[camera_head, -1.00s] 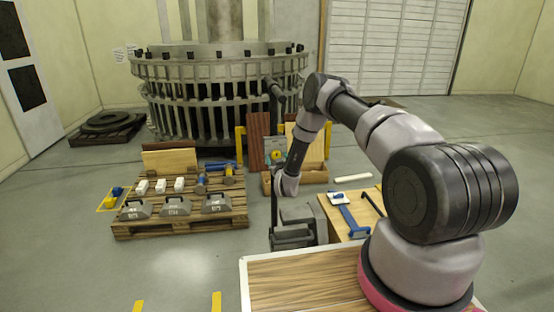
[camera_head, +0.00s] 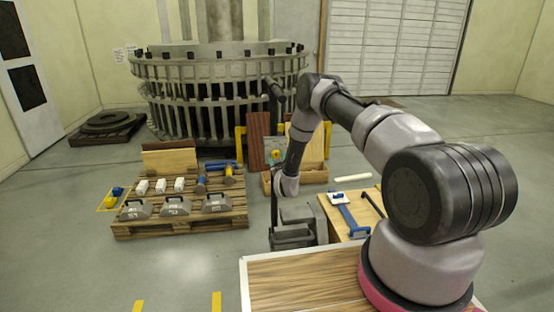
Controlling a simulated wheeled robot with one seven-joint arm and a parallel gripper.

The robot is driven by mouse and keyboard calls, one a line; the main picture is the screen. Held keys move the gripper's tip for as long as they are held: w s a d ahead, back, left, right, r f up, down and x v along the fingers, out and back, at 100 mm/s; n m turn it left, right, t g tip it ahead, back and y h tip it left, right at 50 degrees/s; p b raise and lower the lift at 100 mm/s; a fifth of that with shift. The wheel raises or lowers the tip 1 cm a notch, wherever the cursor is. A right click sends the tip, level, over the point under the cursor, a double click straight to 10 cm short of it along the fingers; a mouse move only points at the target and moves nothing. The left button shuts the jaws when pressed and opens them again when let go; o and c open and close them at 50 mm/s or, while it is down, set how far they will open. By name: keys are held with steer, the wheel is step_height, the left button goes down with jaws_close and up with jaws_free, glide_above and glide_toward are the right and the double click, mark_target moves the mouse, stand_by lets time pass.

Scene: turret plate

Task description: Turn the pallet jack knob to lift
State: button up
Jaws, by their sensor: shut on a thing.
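The pallet jack appears as a dark upright handle (camera_head: 274,212) with a grey body (camera_head: 300,214) and a dark base (camera_head: 292,239), on the floor in the middle of the head view. My arm reaches forward and bends down to the top of this handle. My gripper (camera_head: 277,189) is at the handle's top and is shut on the knob there. The fingers and the knob are very small and mostly hidden by my wrist, so the knob's angle cannot be read.
A wooden pallet (camera_head: 180,222) with grey weights, white blocks and hammers lies left of the jack. A wooden table (camera_head: 341,230) with a blue tool (camera_head: 350,217) is at right. A large turret ring (camera_head: 218,70) stands behind.

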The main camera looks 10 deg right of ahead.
steer(key=n, duration=0.4)
steer(key=shift+a, duration=0.15)
steer(key=shift+n, duration=1.8)
steer(key=shift+f+n, duration=0.1)
steer(key=shift+n, duration=0.2)
steer(key=o, duration=1.4)
steer(key=shift+c, duration=0.2)
steer(key=s, duration=1.1)
